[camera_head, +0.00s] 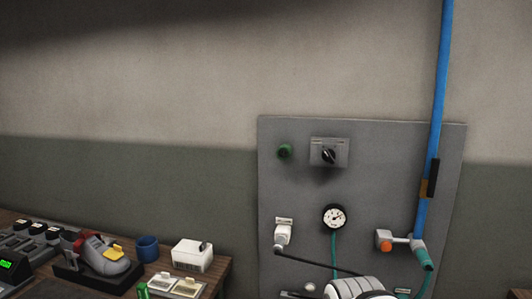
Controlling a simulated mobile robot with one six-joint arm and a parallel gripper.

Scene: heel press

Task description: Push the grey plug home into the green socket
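On the grey wall panel (385,180), a pale grey-white plug-like block (282,234) sits below a small light plate, with a dark cable running from it to the lower right. It looks like the grey plug, but I cannot tell how deep it sits or what colour its socket is. A round green fitting (285,151) is higher on the panel; I cannot tell whether it is a socket or a button. A white ribbed part at the bottom edge appears to be my arm and hides the lower panel. My gripper's fingers do not show.
The panel also carries a black rotary switch (328,153), a round gauge (334,216) with a teal hose, and an orange-ended valve (384,242) by a thick blue pipe (437,110). A wooden bench (218,270) at left holds a shoe, a blue mug and a white box.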

